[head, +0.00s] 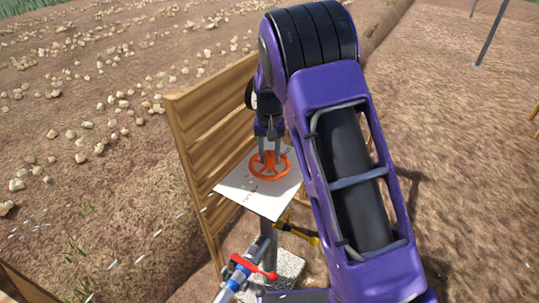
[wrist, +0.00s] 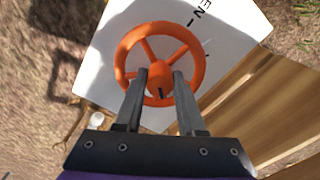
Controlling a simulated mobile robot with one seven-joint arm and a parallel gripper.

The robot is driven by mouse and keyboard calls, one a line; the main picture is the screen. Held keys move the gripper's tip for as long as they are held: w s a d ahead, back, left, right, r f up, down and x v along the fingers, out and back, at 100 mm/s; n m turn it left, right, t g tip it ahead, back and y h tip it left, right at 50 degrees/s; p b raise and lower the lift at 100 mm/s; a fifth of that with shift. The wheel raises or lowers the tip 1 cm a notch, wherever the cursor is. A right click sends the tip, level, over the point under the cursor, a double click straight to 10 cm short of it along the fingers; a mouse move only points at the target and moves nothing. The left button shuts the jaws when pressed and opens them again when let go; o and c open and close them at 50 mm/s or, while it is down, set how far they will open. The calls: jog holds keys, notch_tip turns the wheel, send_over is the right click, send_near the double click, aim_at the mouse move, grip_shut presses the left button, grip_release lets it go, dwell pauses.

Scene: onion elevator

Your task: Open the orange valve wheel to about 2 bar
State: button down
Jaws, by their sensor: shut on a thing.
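The orange valve wheel (head: 268,166) lies over a white plate (head: 240,190) on a post, beside the wooden boards. In the wrist view the wheel (wrist: 198,50) shows its round rim, spokes and a hub (wrist: 160,82) with a dark mark. My gripper (head: 270,158) reaches down onto the wheel from above. In the wrist view its two fingers (wrist: 160,76) stand on either side of the hub and are shut on the wheel. Part of the near rim is hidden behind the fingers. Lettering on the plate is only partly readable. No pressure reading is legible.
A wooden board wall (head: 205,125) stands close on the left and behind the plate. Below are a pipe with a red lever (head: 255,268) and a yellow handle (head: 298,232). My purple arm covers the right of the post. Soil with scattered onions (head: 120,95) lies beyond.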

aim_at(270, 154)
jog(key=shift+n, duration=0.7)
jog(key=c, duration=0.5)
grip_release()
notch_tip(270, 154, up, 17)
jog(key=shift+r+p, duration=0.2)
jog(key=shift+p, duration=0.15)
